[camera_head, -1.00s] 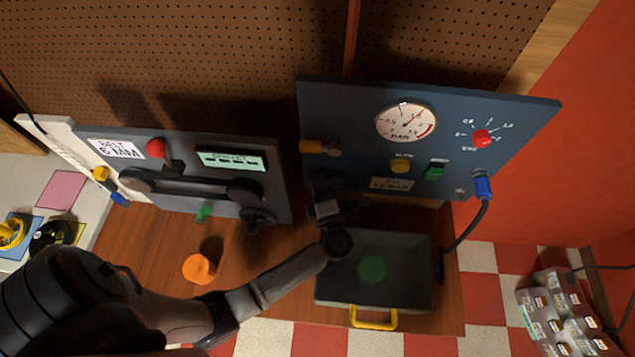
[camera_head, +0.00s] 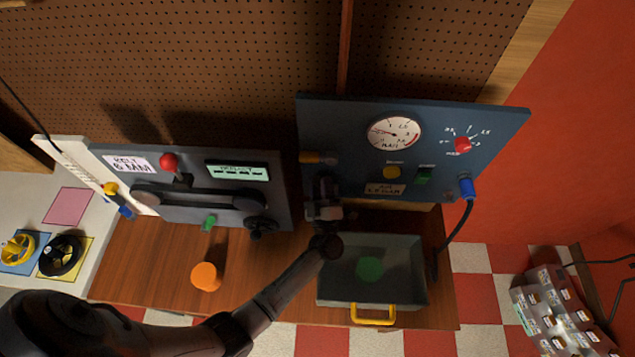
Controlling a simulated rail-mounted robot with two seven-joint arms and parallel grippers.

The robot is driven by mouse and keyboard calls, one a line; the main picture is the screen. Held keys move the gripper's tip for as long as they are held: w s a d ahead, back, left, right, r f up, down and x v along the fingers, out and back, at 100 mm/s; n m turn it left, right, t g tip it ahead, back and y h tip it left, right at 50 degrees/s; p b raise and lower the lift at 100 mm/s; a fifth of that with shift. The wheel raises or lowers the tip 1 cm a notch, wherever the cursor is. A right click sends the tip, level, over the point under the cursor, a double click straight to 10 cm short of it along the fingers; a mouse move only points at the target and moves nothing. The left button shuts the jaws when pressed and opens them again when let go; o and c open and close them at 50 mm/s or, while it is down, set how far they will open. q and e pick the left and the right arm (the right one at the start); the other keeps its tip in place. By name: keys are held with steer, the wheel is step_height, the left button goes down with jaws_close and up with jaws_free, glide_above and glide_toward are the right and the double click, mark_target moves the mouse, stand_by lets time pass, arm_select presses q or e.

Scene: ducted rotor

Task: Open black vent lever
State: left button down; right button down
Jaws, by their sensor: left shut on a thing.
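The blue-grey gauge panel (camera_head: 480,118) stands upright at the back of the wooden bench. My right gripper is not in view.
A grey tray (camera_head: 420,295) with a yellow handle sits below the panel, close under my left wrist. The belt panel (camera_head: 270,170) stands to the left. An orange cylinder (camera_head: 205,277) stands on the bench (camera_head: 140,260).

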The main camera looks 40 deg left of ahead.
arm_select(q)
steer(key=m+t+h+p, duration=0.1)
steer(key=m, duration=0.1)
steer(key=r+m+t+h+p, duration=0.1)
steer(key=m, duration=0.1)
steer(key=d+m+h, duration=0.1)
steer(key=m, duration=0.2)
steer(key=shift+w+d+r+t+h+p, duration=0.1)
steer(key=shift+w+r+t+h+p, duration=0.05)
steer(key=shift+w+t+h+p, duration=0.2)
steer(key=m, duration=0.1)
steer(key=m+h+p, duration=0.1)
steer(key=m, duration=0.1)
steer(key=shift+w+d+t, duration=0.25)
steer(key=shift+w+d, duration=0.05)
steer(key=shift+d, duration=0.05)
steer(key=shift+w+d+m+t+h+p, duration=0.15)
steer(key=shift+m+h+p, duration=0.15)
steer(key=shift+m+h, duration=0.35)
steer(key=shift+d+m+t+h+p, duration=0.15)
steer(key=shift+m+h+p, duration=0.15)
steer(key=shift+m, duration=0.85)
steer(key=c, duration=0.9)
jaws_free()
steer(key=shift+o, duration=0.2)
